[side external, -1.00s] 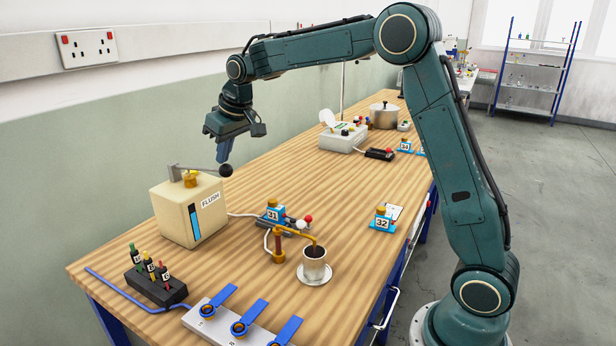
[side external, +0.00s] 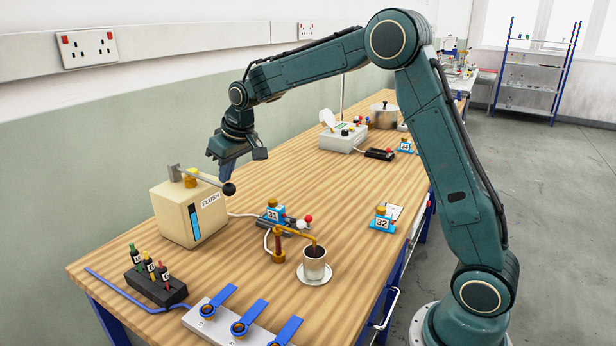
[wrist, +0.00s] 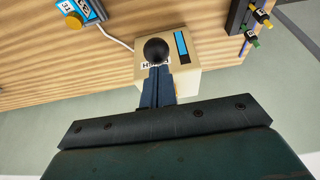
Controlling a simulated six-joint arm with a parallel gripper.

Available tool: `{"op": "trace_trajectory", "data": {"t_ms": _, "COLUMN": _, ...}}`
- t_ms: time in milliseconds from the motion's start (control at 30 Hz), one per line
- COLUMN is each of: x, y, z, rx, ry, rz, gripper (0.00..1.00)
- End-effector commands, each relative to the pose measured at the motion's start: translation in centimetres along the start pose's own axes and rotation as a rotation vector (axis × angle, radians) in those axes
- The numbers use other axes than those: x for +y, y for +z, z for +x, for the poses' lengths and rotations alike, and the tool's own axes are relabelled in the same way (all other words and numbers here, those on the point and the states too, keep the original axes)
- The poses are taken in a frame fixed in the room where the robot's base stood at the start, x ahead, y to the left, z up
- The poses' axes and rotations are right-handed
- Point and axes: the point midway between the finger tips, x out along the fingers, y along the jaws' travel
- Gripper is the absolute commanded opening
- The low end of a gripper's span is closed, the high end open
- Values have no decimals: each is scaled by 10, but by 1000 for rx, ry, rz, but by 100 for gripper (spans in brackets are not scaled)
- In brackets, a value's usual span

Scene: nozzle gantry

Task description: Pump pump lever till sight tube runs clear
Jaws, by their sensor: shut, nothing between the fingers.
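The cream pump box (side external: 172,220) marked FLUSH stands at the left of the bench. Its grey pump lever (side external: 206,180) runs from a brass pivot on top to a black ball (side external: 229,189), tilted down toward the ball. The sight tube (side external: 194,222) on the box front shows blue, with a dark part above; it also shows in the wrist view (wrist: 182,45). My gripper (side external: 226,178) is shut and empty, pointing down, its tips just above or on the ball; I cannot tell if they touch. In the wrist view the fingers (wrist: 158,73) end at the ball (wrist: 157,50).
A brass spout (side external: 296,236) hangs over a cup (side external: 314,263) of dark liquid on a saucer. A blue block marked 31 (side external: 272,214) is behind it. A black rack (side external: 155,287) and a panel of blue levers (side external: 240,325) lie in front.

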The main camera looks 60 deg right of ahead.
Motion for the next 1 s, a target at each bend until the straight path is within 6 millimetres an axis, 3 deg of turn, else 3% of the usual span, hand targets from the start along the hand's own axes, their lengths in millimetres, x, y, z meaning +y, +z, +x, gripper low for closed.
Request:
{"op": "trace_trajectory", "data": {"t_ms": 633, "x": 0, "y": 14, "z": 31, "rx": -5, "ry": 0, "rz": 0, "gripper": 0}}
{"op": "trace_trajectory", "data": {"t_ms": 1000, "x": 0, "y": 12, "z": 27, "rx": -2, "ry": 0, "rz": 0, "gripper": 0}}
